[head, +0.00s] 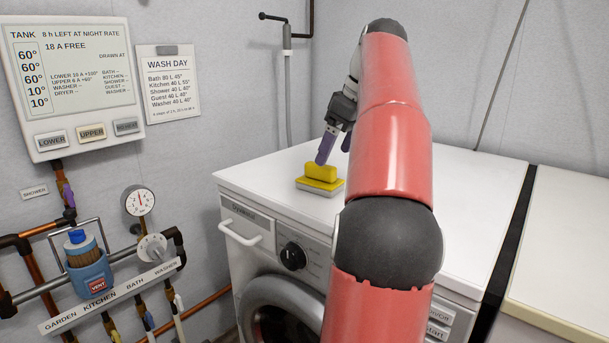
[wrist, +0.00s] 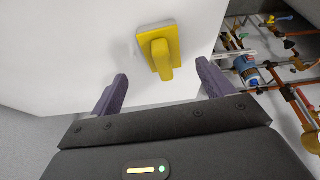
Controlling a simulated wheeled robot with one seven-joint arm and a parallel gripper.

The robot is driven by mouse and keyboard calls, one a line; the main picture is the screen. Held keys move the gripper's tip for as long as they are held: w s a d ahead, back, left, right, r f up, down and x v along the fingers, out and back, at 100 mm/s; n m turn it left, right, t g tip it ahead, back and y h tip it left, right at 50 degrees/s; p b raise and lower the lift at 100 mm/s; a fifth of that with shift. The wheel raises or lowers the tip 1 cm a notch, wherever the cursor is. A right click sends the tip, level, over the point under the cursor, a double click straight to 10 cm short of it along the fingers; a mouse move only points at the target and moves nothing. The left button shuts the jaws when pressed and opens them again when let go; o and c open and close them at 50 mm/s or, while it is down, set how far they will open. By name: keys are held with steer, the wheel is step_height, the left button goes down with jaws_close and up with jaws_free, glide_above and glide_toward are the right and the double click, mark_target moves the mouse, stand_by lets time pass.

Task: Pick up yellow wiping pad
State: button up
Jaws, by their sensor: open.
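The yellow wiping pad (head: 320,178) lies on the white top of the washing machine (head: 262,178), near its left front part. It has a flat base with a raised yellow grip on top. In the wrist view the pad (wrist: 159,48) is ahead of my gripper (wrist: 160,88), roughly centred between the two purple fingers and beyond their tips. My gripper (head: 335,150) is open and empty. In the head view one finger overlaps the pad's far edge; I cannot tell from this how high the fingers are above the top.
A second white appliance (head: 570,230) stands to the right across a dark gap. The machine top around the pad is clear.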

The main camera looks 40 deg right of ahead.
mark_target(321, 174)
steer(key=x, duration=0.2)
steer(key=b+x, duration=0.1)
steer(key=x, duration=0.4)
steer(key=shift+w+a+f+b, duration=0.1)
steer(key=shift+w+a+b, duration=0.15)
steer(key=shift+w+b, duration=0.15)
steer(key=shift+c, duration=0.4)
steer(key=c, duration=1)
